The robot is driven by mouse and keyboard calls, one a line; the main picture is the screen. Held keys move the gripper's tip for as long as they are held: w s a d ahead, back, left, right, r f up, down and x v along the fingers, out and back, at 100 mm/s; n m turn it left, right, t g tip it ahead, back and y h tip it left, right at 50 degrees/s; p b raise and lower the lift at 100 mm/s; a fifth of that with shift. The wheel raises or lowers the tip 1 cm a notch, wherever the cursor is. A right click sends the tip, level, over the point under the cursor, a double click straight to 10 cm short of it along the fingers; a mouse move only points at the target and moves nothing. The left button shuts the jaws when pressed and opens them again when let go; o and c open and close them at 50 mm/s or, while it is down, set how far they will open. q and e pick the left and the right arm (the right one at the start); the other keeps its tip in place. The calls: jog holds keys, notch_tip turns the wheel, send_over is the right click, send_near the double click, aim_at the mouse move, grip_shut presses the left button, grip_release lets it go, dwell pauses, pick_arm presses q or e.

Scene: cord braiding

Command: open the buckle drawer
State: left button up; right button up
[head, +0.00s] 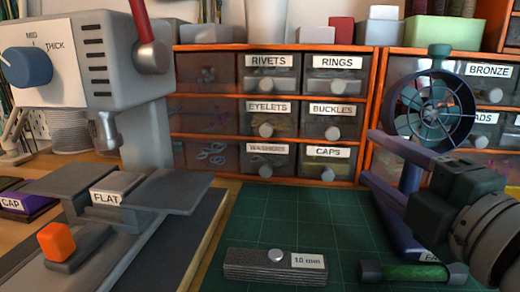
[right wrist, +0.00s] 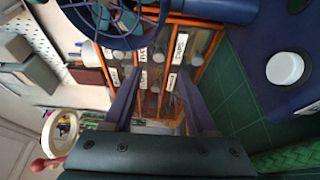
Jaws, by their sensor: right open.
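The buckle drawer (head: 318,132) is in the orange-framed drawer cabinet, right column, middle row of the left block. It has a clear dark front, a white BUCKLES label and a round pale knob (head: 333,133). It looks shut, flush with its neighbours. My right gripper (head: 368,156) comes in from the right, in front of and to the right of that drawer. Its two bluish fingers are spread and empty, apart from the knob. In the right wrist view the open gripper (right wrist: 158,76) points toward the labelled drawers; which one is the buckle drawer is hard to read. My left gripper is not in view.
A fan (head: 433,108) stands close beside my right gripper. The RINGS drawer (head: 334,75) is above and the CAPS drawer (head: 323,166) below. A grey press stands left.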

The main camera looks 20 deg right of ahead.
aim_at(335, 136)
jog(key=w, duration=0.6)
jog(key=w+d, duration=0.1)
jog(key=w, duration=0.2)
jog(key=shift+w+b, duration=0.2)
jog(key=shift+b, duration=0.1)
jog(key=shift+c, duration=0.3)
grip_shut()
dwell(0.7)
